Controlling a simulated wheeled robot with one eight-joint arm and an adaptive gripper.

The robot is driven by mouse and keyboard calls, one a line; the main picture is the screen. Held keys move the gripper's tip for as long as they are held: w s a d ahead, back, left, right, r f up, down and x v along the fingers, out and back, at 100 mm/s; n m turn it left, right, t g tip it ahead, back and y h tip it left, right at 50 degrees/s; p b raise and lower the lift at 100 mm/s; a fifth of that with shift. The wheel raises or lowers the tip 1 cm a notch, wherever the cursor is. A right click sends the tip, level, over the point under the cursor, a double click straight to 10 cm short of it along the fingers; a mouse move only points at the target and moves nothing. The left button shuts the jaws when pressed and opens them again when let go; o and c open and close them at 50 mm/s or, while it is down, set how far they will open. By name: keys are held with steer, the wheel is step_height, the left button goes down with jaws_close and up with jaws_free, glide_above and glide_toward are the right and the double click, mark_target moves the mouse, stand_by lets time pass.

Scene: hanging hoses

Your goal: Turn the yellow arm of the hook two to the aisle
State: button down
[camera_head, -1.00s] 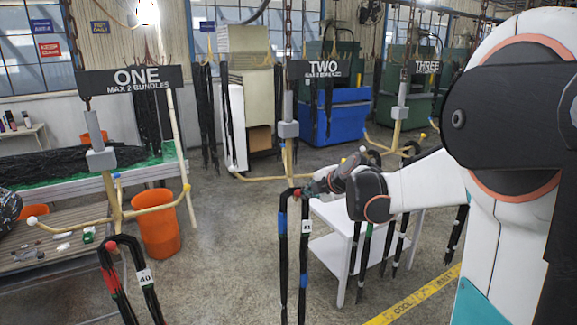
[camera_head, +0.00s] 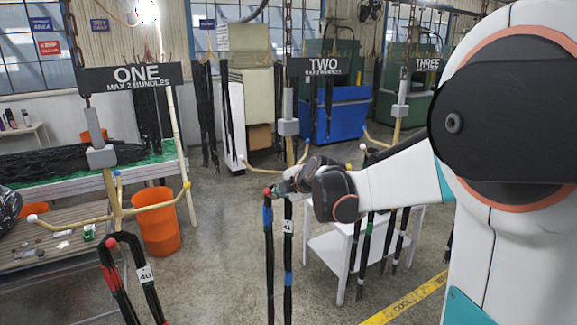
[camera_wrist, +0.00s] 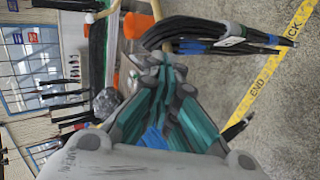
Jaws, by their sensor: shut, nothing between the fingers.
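Hook two hangs under its TWO sign (camera_head: 319,67), with a grey block (camera_head: 288,127) above a yellow stem. One yellow arm (camera_head: 262,169) reaches left from the stem to a pale tip. A red tip (camera_head: 267,192) shows nearer me, and the arm behind it is mostly hidden by my gripper. A hose bundle (camera_head: 268,255) with a white tag hangs there. My gripper (camera_head: 281,188) is shut and empty, beside the red tip at the bundle's top; touching cannot be told. In the wrist view the shut fingers (camera_wrist: 167,65) lie close by the dark hoses (camera_wrist: 225,30).
Hook one (camera_head: 118,205) with its bundle stands at left, near an orange bin (camera_head: 155,230). A white table (camera_head: 328,250) stands under my forearm, with hoses hanging beside it. Hook three's sign (camera_head: 427,65) is at right. A yellow line (camera_head: 415,300) crosses the floor.

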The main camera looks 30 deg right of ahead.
mark_target(270, 190)
steer(key=shift+w+a+b, duration=0.15)
steer(key=shift+w+a, duration=0.4)
steer(key=shift+a, duration=0.2)
steer(key=shift+w+a+b, duration=0.15)
steer(key=shift+w+a, duration=0.35)
steer(key=shift+a, duration=0.2)
steer(key=shift+w+a+b, duration=0.7)
steer(key=shift+w+a, duration=1.25)
steer(key=shift+w, duration=0.6)
steer(key=shift+s+d+r+p, duration=0.55)
steer(key=shift+r+p, duration=0.3)
steer(key=shift+r, duration=0.65)
steer(key=shift+s+d+r+p, duration=0.55)
steer(key=shift+r+p, duration=0.35)
steer(key=shift+r, duration=0.6)
steer(key=shift+s+d+r+p, duration=0.5)
steer(key=shift+r+p, duration=0.35)
steer(key=shift+r, duration=0.65)
steer(key=s+p, duration=0.1)
steer(key=s, duration=1.1)
steer(key=shift+d, duration=0.2)
